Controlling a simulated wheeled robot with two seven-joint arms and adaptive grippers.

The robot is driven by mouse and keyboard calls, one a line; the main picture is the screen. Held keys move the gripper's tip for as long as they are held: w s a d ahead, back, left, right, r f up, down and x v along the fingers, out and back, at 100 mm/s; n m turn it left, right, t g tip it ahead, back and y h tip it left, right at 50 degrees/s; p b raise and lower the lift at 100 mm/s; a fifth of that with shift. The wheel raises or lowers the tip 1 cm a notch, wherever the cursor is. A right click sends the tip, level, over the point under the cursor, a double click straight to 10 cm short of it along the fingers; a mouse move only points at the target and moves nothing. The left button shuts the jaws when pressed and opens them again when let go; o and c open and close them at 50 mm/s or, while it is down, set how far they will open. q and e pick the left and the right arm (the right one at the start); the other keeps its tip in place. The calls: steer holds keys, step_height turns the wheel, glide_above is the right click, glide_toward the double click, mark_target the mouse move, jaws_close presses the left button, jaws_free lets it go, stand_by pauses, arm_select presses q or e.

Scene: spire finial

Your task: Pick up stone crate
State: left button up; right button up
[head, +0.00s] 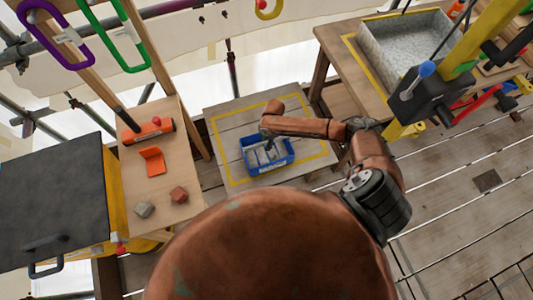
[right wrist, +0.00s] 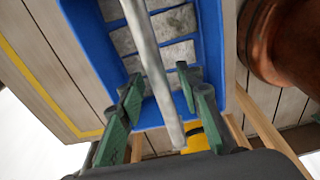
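The stone crate (head: 285,162) is a blue open box holding grey stone blocks, standing on the wooden platform inside a yellow outline. A grey bar, like a handle, runs over its top in the right wrist view (right wrist: 150,62). My right gripper (head: 268,142) is at the crate. The fingers are too small in the head view to make out. My left gripper is not in view.
A wooden bench (head: 135,185) with an orange bracket (head: 152,161) and two small stones stands left. A table with a grey tray (head: 385,60) and a post with a blue-knobbed lever (head: 425,69) stand right. Platform around the crate is clear.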

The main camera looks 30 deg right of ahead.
jaws_close()
stand_by(0.7)
